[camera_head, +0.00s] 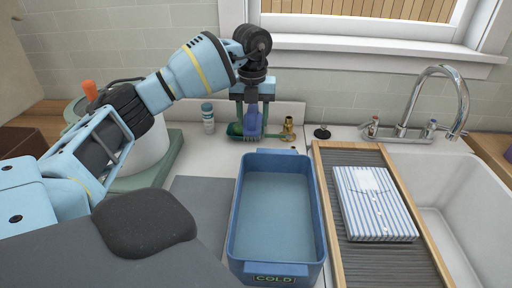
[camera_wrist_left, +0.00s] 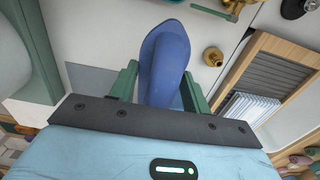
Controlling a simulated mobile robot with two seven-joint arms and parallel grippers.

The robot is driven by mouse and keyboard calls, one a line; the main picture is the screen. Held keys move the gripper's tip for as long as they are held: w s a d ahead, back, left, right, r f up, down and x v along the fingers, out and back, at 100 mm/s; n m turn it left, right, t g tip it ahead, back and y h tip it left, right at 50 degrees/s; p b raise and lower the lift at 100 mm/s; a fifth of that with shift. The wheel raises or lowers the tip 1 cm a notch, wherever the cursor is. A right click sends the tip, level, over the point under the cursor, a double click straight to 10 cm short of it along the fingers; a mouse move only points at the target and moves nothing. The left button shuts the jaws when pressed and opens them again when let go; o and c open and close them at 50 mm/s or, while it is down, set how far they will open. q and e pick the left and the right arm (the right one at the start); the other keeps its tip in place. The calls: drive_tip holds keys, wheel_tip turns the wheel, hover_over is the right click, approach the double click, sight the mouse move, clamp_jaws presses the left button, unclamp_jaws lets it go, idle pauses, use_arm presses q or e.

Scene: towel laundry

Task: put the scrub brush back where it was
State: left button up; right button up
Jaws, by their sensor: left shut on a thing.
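The blue scrub brush (camera_head: 252,120) is upright in my left gripper (camera_head: 252,104), with its bristles facing down near the back of the counter. In the left wrist view the brush (camera_wrist_left: 166,55) lies between the two green fingers of the left gripper (camera_wrist_left: 160,85). The gripper is shut on it. I cannot tell whether the bristles touch the counter. My right gripper is not in view.
A blue tub labelled COLD (camera_head: 275,268) holds water in front of the brush. A white bottle with a teal cap (camera_head: 208,118) stands to the left, brass fittings (camera_head: 288,128) to the right. A striped towel (camera_head: 373,203) lies on the ribbed drainboard (camera_head: 405,262) beside the sink (camera_head: 445,205).

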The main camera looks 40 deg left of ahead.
use_arm(q)
drive_tip(key=shift+w+f, duration=0.1)
drive_tip(key=shift+f, duration=4.55)
drive_tip(key=shift+f, duration=0.15)
drive_tip(key=o, duration=1)
drive_tip(key=shift+c, duration=0.2)
wheel_tip(320, 180, up, 12)
drive_tip(key=shift+r, duration=0.15)
